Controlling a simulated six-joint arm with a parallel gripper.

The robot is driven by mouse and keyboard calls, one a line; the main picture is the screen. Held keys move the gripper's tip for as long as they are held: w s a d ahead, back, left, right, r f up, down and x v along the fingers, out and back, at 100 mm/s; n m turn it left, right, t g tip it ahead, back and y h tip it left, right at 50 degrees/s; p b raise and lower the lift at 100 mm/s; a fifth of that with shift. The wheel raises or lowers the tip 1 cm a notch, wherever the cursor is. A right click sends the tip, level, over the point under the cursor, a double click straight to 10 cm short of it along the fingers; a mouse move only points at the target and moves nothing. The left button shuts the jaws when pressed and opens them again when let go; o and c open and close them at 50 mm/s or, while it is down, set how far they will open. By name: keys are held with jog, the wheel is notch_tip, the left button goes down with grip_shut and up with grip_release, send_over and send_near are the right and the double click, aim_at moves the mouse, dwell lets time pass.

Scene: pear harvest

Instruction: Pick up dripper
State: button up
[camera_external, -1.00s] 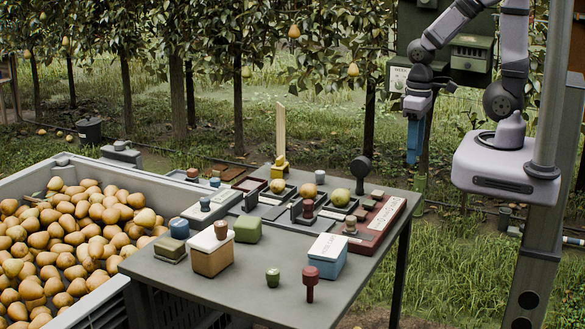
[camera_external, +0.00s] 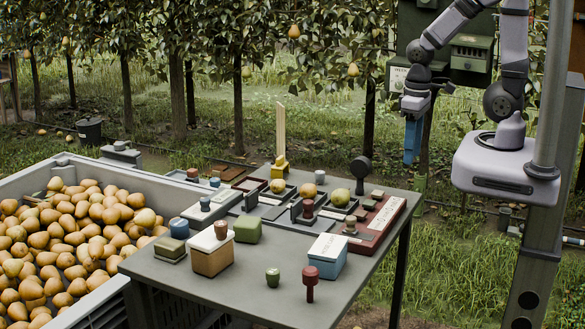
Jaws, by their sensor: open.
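I cannot tell for sure which thing is the dripper. Small pieces stand at the table's front: a green cup-like piece (camera_external: 272,277) and a red stamp-shaped piece (camera_external: 310,282). A small brown piece (camera_external: 221,229) sits on a tan box with a white top (camera_external: 211,256). My gripper (camera_external: 411,158) has blue fingers, is open and points down. It appears in the air past the table's right back corner, apart from everything on the table. No object shows between its fingers.
The grey table (camera_external: 240,298) also bears a light-blue box (camera_external: 328,258), a green block (camera_external: 248,229), a red tray (camera_external: 383,221) and several pears in small trays. A large bin (camera_external: 40,180) full of pears adjoins it at left. The table's front is partly free.

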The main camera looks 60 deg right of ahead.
jog(key=w+a+f+m+t+y+b, duration=0.1)
jog(key=w+a+m+t+b, duration=0.15)
jog(key=w+a, duration=0.4)
jog(key=w+a+f+m+t+y+b, duration=0.1)
jog(key=w+a+f+m+t+b, duration=0.2)
jog(key=w, duration=0.6)
jog(key=w+a+r+m+t+y+b, duration=0.3)
jog(key=w+a+m+b, duration=0.4)
jog(key=w+a, duration=0.75)
jog(key=m+t+h+b, duration=0.5)
jog(key=m+t+b, duration=0.45)
jog(key=m, duration=1.35)
send_over(226, 228)
jog(key=s, duration=0.2)
jog(key=f, duration=0.2)
jog(key=shift+g, duration=0.4)
jog(key=f, duration=0.7)
jog(key=shift+w+d, duration=0.1)
jog(key=shift+w, duration=1.7)
